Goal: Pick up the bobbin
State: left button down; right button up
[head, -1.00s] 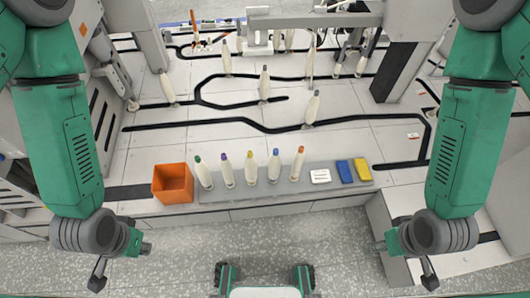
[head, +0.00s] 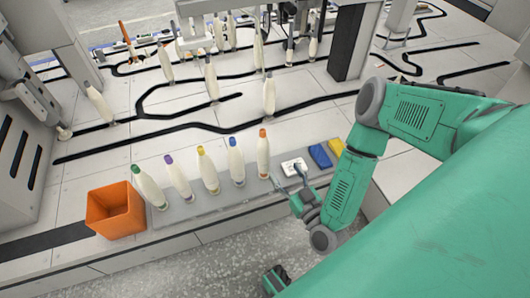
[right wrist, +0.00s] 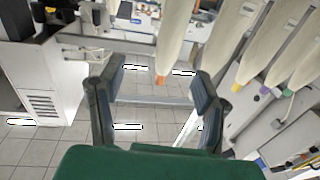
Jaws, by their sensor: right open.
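Several cream bobbins with coloured tips stand in a row on the grey tray (head: 190,212): green-tipped (head: 148,188), purple-tipped (head: 178,178), yellow-tipped (head: 208,172), blue-tipped (head: 236,163) and orange-tipped (head: 263,155). My right gripper (head: 288,180) is open and empty, just right of and in front of the orange-tipped bobbin. In the right wrist view, the open fingers of my right gripper (right wrist: 160,92) show with a bobbin (right wrist: 178,38) ahead; its orange tip appears between them. Contact is not visible. My left gripper is out of view.
An orange bin (head: 115,210) sits at the tray's left end. A white piece (head: 294,167), a blue block (head: 320,156) and a yellow block (head: 337,147) lie right of the bobbins. More bobbins (head: 269,95) stand behind on the black-lined table.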

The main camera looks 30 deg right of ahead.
aim_at(267, 152)
jog(key=w, duration=0.2)
jog(key=w+b, duration=0.1)
jog(key=w, duration=0.1)
jog(key=w+a, duration=0.1)
jog(key=w, duration=0.1)
jog(key=shift+w+r, duration=0.25)
jog(key=shift+r, duration=0.05)
jog(key=w+b, duration=0.1)
jog(key=w+d, duration=0.1)
jog(key=w, duration=0.1)
jog(key=w+b, duration=0.1)
jog(key=shift+w+d+f+b, duration=0.15)
jog(key=shift+f+b, duration=0.1)
jog(key=shift+b, duration=0.05)
jog(key=shift+w, duration=0.3)
jog(key=shift+w+a+r, duration=0.15)
jog(key=shift+w+a, duration=0.05)
jog(key=shift+a+r, duration=0.15)
jog(key=shift+a, duration=0.1)
jog(key=c, duration=1.1)
jog(key=shift+d, duration=0.15)
grip_shut()
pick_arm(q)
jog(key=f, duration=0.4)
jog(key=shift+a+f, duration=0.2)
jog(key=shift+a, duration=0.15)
pick_arm(e)
jog(key=shift+d, duration=0.15)
